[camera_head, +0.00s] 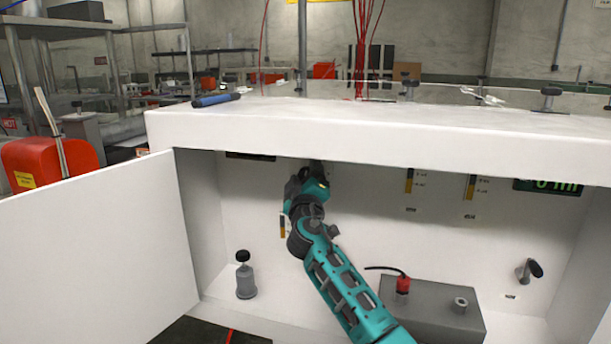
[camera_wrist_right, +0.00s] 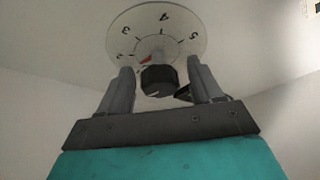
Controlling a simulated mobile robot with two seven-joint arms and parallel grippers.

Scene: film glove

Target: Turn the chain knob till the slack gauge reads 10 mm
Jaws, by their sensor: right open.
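In the right wrist view a dark knob (camera_wrist_right: 158,80) sits at the middle of a round white numbered dial (camera_wrist_right: 185,22). A red pointer shows beside the knob. My right gripper (camera_wrist_right: 160,74) is open, with one finger on each side of the knob; I cannot tell whether they touch it. In the head view the right gripper (camera_head: 317,168) is up under the cabinet top, and the arm hides the knob. A green-lit display (camera_head: 548,187) at the right is partly cut off by the top edge; its reading is not fully legible. My left gripper is out of view.
The cabinet top (camera_head: 400,140) overhangs my arm. An open white door (camera_head: 95,240) stands at the left. Inside are a black-topped grey fitting (camera_head: 245,278), a grey box (camera_head: 425,308) with a red plug (camera_head: 403,284), and a lever (camera_head: 530,270) at the right.

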